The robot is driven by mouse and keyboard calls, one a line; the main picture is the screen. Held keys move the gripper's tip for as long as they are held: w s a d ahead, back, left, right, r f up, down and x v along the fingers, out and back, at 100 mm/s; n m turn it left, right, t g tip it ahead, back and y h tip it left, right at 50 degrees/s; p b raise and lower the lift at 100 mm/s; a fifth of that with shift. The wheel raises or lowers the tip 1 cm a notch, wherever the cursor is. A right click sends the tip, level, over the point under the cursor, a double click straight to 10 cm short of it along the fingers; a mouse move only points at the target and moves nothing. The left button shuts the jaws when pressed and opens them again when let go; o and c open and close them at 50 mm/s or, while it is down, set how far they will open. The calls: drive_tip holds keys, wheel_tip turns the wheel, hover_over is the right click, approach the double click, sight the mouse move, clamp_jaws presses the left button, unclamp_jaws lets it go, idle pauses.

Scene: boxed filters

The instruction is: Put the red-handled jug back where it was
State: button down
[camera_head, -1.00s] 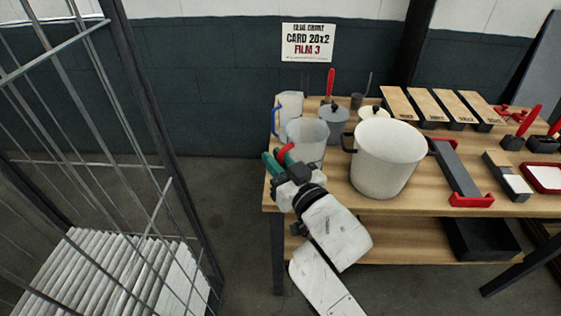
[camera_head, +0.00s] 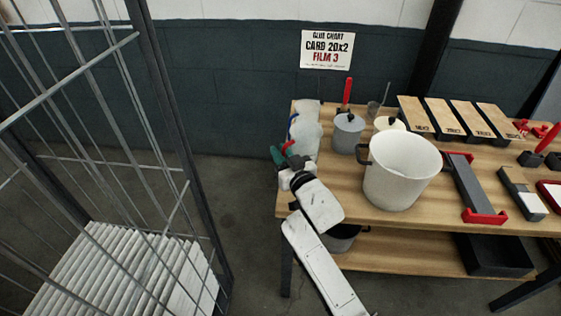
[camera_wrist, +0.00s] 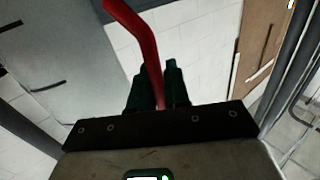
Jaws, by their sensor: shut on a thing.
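The red-handled jug (camera_head: 305,139) is whitish and translucent, at the table's far left end in the head view. My gripper (camera_head: 283,153), with green fingers, is at its left front side, shut on its red handle (camera_head: 289,145). The wrist view shows the red handle (camera_wrist: 146,45) running up from between the green fingers (camera_wrist: 154,88). The jug looks about upright. I cannot tell whether its base touches the table. A blue-handled jug (camera_head: 308,106) stands just behind it, partly hidden; I cannot tell whether they touch.
A large white pot (camera_head: 401,175) stands to the right on the wooden table (camera_head: 343,200). A red-ended grey tool (camera_head: 474,188) lies further right. A wire cage (camera_head: 165,120) stands left.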

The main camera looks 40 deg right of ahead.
drive_tip(key=shift+w+d+f+b, duration=0.15)
drive_tip(key=shift+f+b, duration=0.45)
drive_tip(key=shift+f, duration=0.35)
drive_tip(key=shift+w+d+f+b, duration=0.15)
drive_tip(key=shift+f+b, duration=0.4)
drive_tip(key=shift+f, duration=0.4)
drive_tip(key=shift+a+f, duration=0.1)
drive_tip(key=shift+f, duration=0.15)
drive_tip(key=c, duration=1.1)
unclamp_jaws()
drive_tip(key=shift+r, duration=0.2)
